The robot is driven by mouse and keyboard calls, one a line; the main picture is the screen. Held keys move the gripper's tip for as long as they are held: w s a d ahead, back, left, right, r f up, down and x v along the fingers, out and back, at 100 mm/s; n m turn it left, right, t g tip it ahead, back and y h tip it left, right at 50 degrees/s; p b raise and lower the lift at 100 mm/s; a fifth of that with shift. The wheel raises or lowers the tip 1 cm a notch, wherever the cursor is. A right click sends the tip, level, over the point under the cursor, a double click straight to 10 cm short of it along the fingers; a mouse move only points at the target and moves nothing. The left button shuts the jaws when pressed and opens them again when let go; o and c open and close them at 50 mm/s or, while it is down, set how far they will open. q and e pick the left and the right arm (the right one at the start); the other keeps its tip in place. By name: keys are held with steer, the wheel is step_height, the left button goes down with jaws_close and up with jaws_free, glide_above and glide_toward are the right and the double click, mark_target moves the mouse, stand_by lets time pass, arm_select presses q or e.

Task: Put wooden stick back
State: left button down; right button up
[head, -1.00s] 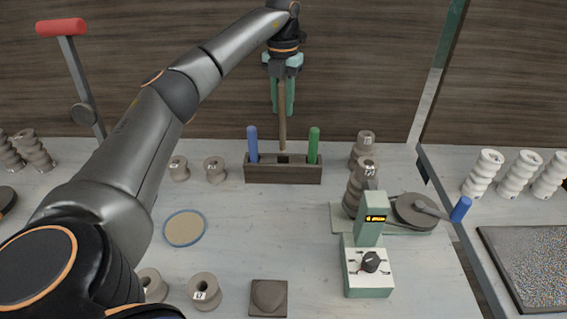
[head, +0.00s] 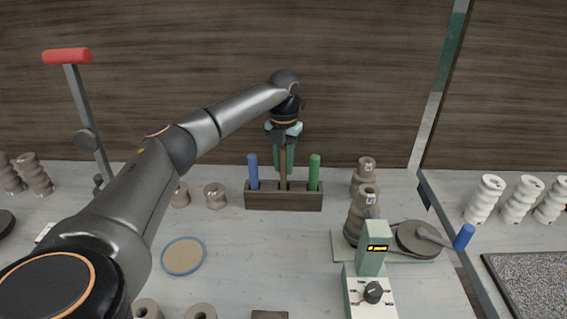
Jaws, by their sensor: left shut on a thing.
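My left gripper (head: 284,158) is shut on the brown wooden stick (head: 283,170), which is upright. The stick is at the middle of the dark wooden holder (head: 283,200), between a blue-handled tool (head: 253,171) on the left and a green-handled tool (head: 314,172) on the right. The stick's lower end is hidden by the holder, apparently in its middle slot. The green fingers lie on both sides of the stick, just above the holder. My right gripper is not in the picture.
Stacked clay spools (head: 361,214) and a green device with a dial (head: 371,286) stand to the right. Clay spools (head: 214,195) stand left of the holder. A round blue-rimmed disc (head: 183,256) lies in front. A red-handled lever (head: 67,56) rises at the left.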

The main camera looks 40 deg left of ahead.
arm_select(q)
steer(key=c, duration=0.7)
jaws_free()
steer(key=shift+f, duration=0.1)
step_height(320, 180, up, 12)
steer(key=shift+r, duration=0.15)
